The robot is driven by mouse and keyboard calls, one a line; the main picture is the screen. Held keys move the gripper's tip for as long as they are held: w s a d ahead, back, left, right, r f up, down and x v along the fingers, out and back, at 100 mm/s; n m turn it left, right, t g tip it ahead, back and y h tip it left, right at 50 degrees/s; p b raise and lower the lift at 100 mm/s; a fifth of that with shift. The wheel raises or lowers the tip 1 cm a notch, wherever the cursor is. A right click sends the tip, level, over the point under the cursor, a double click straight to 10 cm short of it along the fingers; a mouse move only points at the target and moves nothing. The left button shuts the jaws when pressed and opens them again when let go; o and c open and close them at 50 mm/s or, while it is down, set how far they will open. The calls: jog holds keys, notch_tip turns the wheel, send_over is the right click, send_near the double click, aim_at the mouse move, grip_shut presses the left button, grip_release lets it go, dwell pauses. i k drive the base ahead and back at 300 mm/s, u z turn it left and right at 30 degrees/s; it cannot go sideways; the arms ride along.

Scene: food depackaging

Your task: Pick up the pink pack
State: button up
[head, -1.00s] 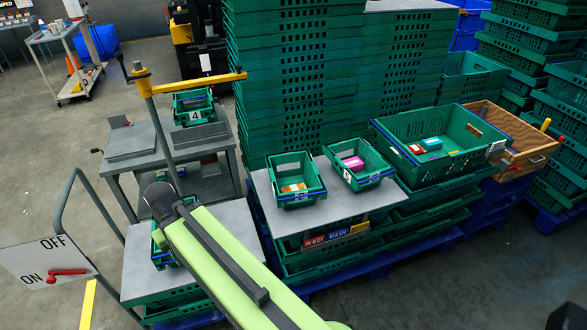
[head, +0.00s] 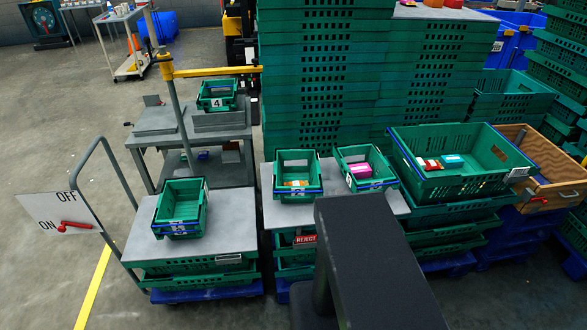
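The pink pack (head: 361,171) lies inside a small green crate (head: 384,183) with a blue rim, on the grey table top right of the crate marked 2. Only its upper part shows above the crate's front wall. My arm fills the lower middle of the head view as a dark link. It covers part of the grey table top in front of the crates. My gripper is not visible in this view.
Beside it stands the crate marked 2 (head: 299,193), with an orange pack (head: 297,183) inside. A large green crate (head: 466,184) at right holds red and teal packs. A small crate (head: 181,226) sits on the left table. Tall crate stacks (head: 320,80) block the back.

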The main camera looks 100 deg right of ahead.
aim_at(362, 171)
jog(key=u, duration=0.45)
jog(key=k, duration=2.65)
jog(key=z, duration=1.2)
jog(key=i, duration=1)
jog(key=u, duration=0.05)
